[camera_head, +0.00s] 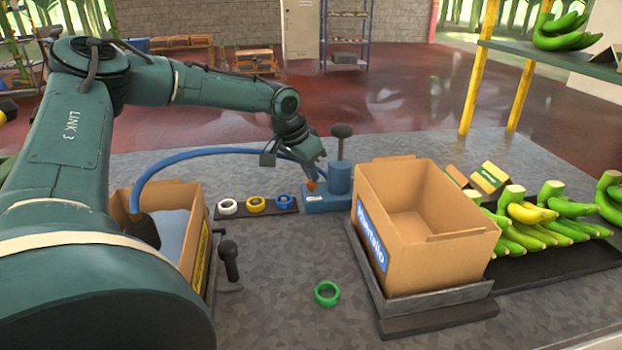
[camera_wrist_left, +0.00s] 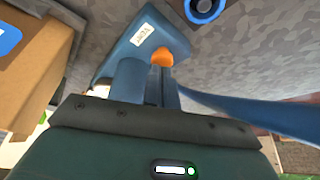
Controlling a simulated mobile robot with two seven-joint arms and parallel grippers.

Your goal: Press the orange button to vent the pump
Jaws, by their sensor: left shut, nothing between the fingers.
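My left gripper (camera_head: 312,175) is shut and empty, pointing down right at the button. I cannot tell whether the fingertips touch it. My right gripper is not in view.
A blue hose (camera_head: 205,151) arches from the left box to the pump. White, yellow and blue rings (camera_head: 255,204) lie on a dark strip left of the pump. A cardboard box (camera_head: 440,262) stands at right, near bananas (camera_head: 540,215). A green ring (camera_head: 326,293) lies on open table.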

